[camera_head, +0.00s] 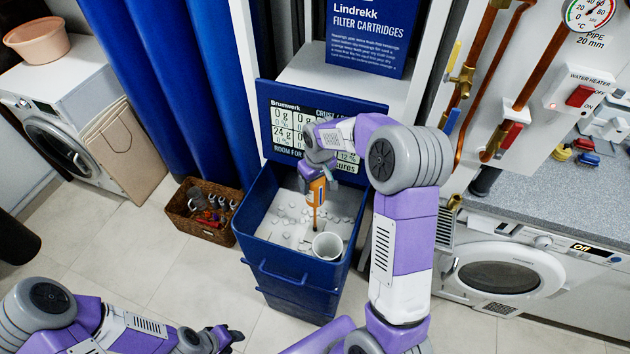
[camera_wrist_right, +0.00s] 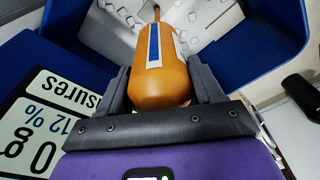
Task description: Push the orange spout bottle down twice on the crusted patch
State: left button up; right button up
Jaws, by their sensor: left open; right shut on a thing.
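My right gripper (camera_head: 318,172) is shut on the orange spout bottle (camera_head: 317,190), inside the blue bin. The bottle's thin spout points down toward the bin's pale floor; I cannot tell whether its tip touches. In the right wrist view the bottle (camera_wrist_right: 160,82), with a blue and white stripe, sits between both fingers (camera_wrist_right: 160,90), its spout pointing away. White pieces lie scattered on the floor around it. My left gripper (camera_head: 228,338) is open and empty, low at the front.
The blue bin (camera_head: 290,273) has raised walls around the work area. A white cup (camera_head: 327,246) stands inside, close to the spout. A display panel (camera_head: 285,125) with gram readings rises behind. A wicker basket (camera_head: 203,232) with small items stands left of the bin.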

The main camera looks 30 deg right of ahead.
jog(key=shift+f, duration=0.35)
dwell(0.9)
